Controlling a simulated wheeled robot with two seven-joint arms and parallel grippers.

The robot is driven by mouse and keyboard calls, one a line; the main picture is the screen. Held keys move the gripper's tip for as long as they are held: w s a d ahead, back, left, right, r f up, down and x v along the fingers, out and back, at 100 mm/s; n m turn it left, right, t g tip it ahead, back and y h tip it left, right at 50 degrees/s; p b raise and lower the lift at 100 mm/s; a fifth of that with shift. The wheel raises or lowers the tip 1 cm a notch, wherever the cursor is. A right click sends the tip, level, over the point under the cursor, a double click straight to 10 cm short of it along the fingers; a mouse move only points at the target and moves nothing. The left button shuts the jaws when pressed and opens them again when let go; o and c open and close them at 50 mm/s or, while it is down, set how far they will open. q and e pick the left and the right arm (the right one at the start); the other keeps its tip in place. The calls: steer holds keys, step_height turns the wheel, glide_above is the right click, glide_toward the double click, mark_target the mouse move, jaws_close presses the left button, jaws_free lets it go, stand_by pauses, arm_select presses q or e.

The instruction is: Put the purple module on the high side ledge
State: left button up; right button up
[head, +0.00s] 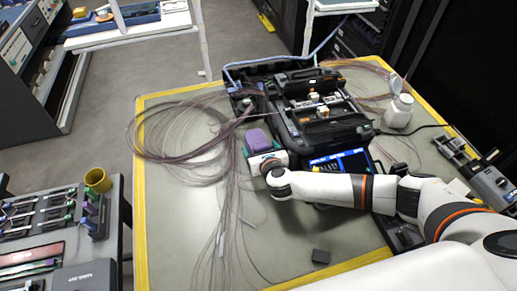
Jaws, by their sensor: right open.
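A purple module (257,140) is on the work mat, left of the black splicing machine and beside the fibre coils. My right gripper (264,158) is right at its near side, with the arm reaching in from the right. The gripper is open; its fingers are small and partly hidden, so I cannot tell whether they are around the module. A raised white ledge (130,38) stands at the upper left, beyond the table. Another raised white ledge (340,8) is at the top right; I cannot tell which is the side ledge. My left gripper is out of view.
The fusion splicer (282,94) stands open at the table's back. Loose fibre coils (165,140) cover the left of the mat. A side bench holds a yellow cup (97,180).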

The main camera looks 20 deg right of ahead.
steer(key=c, duration=1.2)
steer(key=shift+w+r, duration=0.1)
steer(key=shift+r, duration=0.05)
steer(key=shift+c, duration=0.5)
